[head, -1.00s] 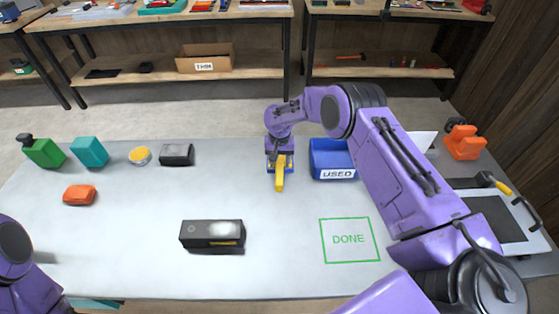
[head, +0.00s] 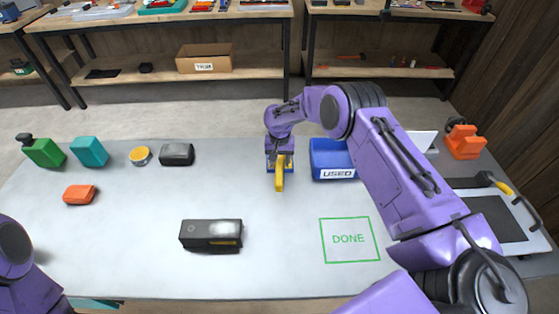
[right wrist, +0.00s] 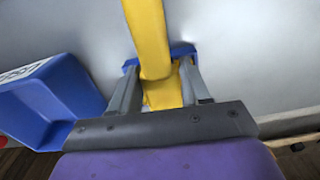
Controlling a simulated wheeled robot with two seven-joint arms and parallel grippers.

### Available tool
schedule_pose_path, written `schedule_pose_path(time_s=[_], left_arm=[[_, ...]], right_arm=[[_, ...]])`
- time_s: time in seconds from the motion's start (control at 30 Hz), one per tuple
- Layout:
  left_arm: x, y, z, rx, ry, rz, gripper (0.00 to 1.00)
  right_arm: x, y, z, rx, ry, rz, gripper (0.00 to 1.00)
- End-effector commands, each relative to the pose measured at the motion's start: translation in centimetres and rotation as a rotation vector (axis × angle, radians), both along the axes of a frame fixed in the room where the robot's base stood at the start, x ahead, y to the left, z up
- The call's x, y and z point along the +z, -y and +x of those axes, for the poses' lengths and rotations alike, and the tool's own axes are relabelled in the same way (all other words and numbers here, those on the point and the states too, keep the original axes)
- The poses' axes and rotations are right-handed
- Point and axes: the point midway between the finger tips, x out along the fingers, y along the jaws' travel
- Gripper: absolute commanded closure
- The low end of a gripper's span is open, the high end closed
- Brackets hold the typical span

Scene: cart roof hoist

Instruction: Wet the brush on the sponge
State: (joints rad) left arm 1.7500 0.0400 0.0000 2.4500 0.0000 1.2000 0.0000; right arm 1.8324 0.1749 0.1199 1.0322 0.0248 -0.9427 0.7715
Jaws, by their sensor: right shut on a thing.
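My right gripper (head: 280,155) is shut on a yellow-handled tool, which I take to be the brush (head: 280,180), at the far middle of the table. The right wrist view shows the yellow handle (right wrist: 150,35) between the two grey fingers and running up past them. Its bristles cannot be made out. A small blue part (right wrist: 184,50) shows beside the handle there; I cannot tell whether it touches. A round yellow pad in a grey rim (head: 140,155), possibly the sponge, lies at the far left, well apart from the gripper. My left gripper is out of view.
A blue bin marked USED (head: 334,172) stands just right of the right gripper. A black box (head: 211,234) lies front centre, left of a green DONE square (head: 349,239). Green, teal, grey and orange items are at left. The table between them is clear.

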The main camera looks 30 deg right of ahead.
Motion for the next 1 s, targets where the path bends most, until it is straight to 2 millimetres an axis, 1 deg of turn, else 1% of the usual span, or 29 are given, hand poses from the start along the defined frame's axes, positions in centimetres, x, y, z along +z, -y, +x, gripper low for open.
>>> schedule_pose_path(time_s=[0.07, 0.17, 0.83, 0.9, 1.0], left_arm=[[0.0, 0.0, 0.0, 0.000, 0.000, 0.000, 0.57], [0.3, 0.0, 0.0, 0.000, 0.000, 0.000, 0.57], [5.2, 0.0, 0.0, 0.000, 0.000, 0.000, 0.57], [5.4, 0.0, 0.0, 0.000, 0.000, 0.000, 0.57], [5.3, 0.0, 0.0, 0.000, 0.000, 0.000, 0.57]], right_arm=[[-0.1, 0.0, -0.1, 0.000, -0.003, 0.001, 0.78], [0.3, 0.0, -0.1, 0.000, -0.002, 0.000, 0.78], [6.8, 0.0, 0.0, 0.000, -0.001, 0.000, 0.78], [7.1, 0.0, 0.0, 0.000, -0.001, 0.000, 0.78], [7.0, 0.0, 0.0, 0.000, -0.001, 0.000, 0.78]])
